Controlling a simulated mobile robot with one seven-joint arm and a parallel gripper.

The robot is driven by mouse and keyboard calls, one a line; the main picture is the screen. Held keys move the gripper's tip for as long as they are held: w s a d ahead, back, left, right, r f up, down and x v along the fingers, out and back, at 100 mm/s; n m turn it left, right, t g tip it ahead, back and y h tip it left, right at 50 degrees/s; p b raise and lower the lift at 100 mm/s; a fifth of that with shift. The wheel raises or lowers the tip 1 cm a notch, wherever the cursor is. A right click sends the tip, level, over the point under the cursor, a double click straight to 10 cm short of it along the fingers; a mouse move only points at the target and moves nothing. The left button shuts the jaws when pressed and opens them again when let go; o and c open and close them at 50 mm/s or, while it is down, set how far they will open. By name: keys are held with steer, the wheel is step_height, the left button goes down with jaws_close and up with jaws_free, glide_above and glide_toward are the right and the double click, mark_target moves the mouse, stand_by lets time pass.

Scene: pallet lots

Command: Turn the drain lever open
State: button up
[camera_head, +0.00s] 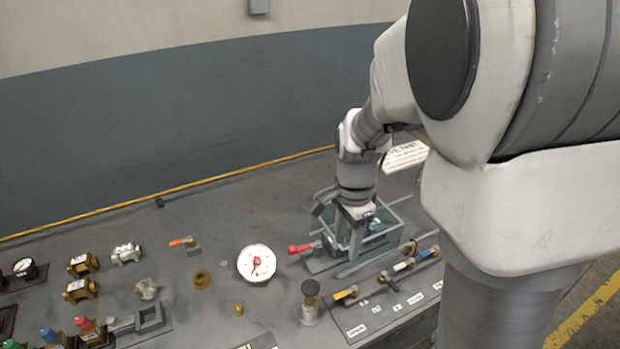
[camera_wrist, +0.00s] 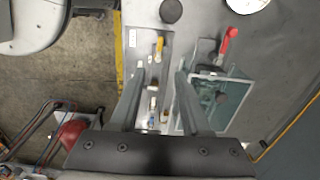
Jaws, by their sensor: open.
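A red-handled lever (camera_head: 302,248) is on the left side of a clear-walled tank (camera_head: 382,240). In the wrist view the red handle (camera_wrist: 228,40) sticks out from the fitting beside the tank (camera_wrist: 222,100). A row of small levers stands in front of the tank: one yellow (camera_head: 345,294), one white (camera_head: 403,265) and one blue (camera_head: 427,253). The labels are too small to read, so I cannot tell which is the drain lever. My gripper (camera_head: 355,250) points down at the tank. In the wrist view my gripper (camera_wrist: 160,78) is open, its fingers apart on both sides of the lever row, holding nothing.
Several brass fittings and valves, one a brass block (camera_head: 82,265), lie further left. A yellow line (camera_head: 190,190) runs along the bench's back edge.

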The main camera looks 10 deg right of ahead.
mark_target(340, 294)
step_height(340, 294, down, 18)
steer(key=b, duration=0.3)
steer(key=shift+w+r, duration=0.1)
steer(key=shift+r, duration=0.05)
jaws_close()
stand_by(0.4)
